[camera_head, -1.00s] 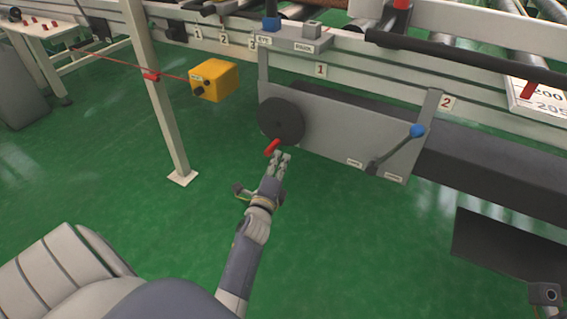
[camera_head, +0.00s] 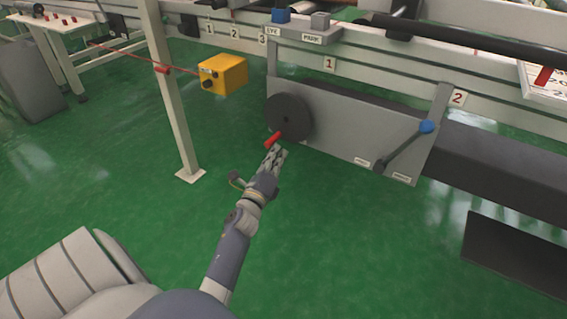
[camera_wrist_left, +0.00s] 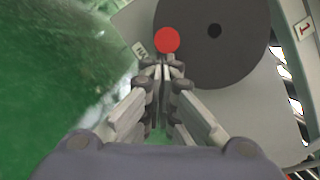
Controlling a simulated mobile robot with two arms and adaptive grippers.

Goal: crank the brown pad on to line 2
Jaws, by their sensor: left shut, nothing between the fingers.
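The crank is a dark round disc (camera_head: 290,117) on the grey side panel (camera_head: 345,128), with a red handle (camera_head: 273,139) sticking out at its lower left. My left gripper (camera_head: 277,152) is shut and empty, just below the red handle. In the left wrist view the shut fingertips (camera_wrist_left: 162,66) point at the round end of the red handle (camera_wrist_left: 167,40), with the disc (camera_wrist_left: 213,35) behind it. I cannot tell whether they touch. Number plates 1 (camera_head: 329,64) and 2 (camera_head: 457,98) are on the rail. The brown pad does not show clearly. My right gripper is not in view.
A lever with a blue knob (camera_head: 427,127) is on the panel's right. The EYE and MARK bracket (camera_head: 300,36) sits above. Green floor is open below.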

